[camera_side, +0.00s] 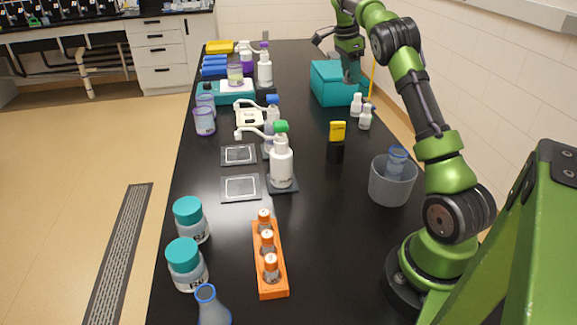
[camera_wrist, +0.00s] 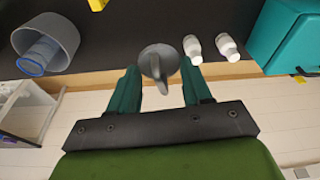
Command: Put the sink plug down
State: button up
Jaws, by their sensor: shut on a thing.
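The sink plug (camera_wrist: 158,64) is grey and round with an upright grip tab, and it shows between my fingertips in the wrist view. My gripper (camera_wrist: 160,84) is shut on it. In the side view my gripper (camera_side: 352,76) points down at the far right of the bench, by the teal box. I cannot make out the plug in the side view. In the wrist view the plug appears over the bench's wall-side edge; its height above the bench is hard to tell.
Two small white bottles (camera_wrist: 208,48) stand right of the plug in the wrist view, with the teal box (camera_wrist: 288,35) beyond. A grey tub (camera_wrist: 62,30) holding a blue-rimmed vessel is at left. Black bench (camera_wrist: 120,30) between tub and bottles is clear.

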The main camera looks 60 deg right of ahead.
aim_at(364, 142)
jog(key=s+d+m, duration=0.3)
jog(key=s+d, duration=0.1)
jog(key=s, duration=0.1)
jog(key=shift+g, duration=0.3)
jog(key=w+a+x, duration=0.1)
jog(key=x, duration=0.5)
jog(key=w+a+x, duration=0.1)
jog(key=x, duration=0.6)
jog(key=w+a+f+x, duration=0.1)
jog(key=x, duration=0.6)
jog(key=shift+w+f, duration=0.25)
jog(key=shift+w, duration=0.05)
jog(key=o, duration=1.1)
jog(key=shift+f, duration=0.15)
jog(key=shift+c, duration=0.2)
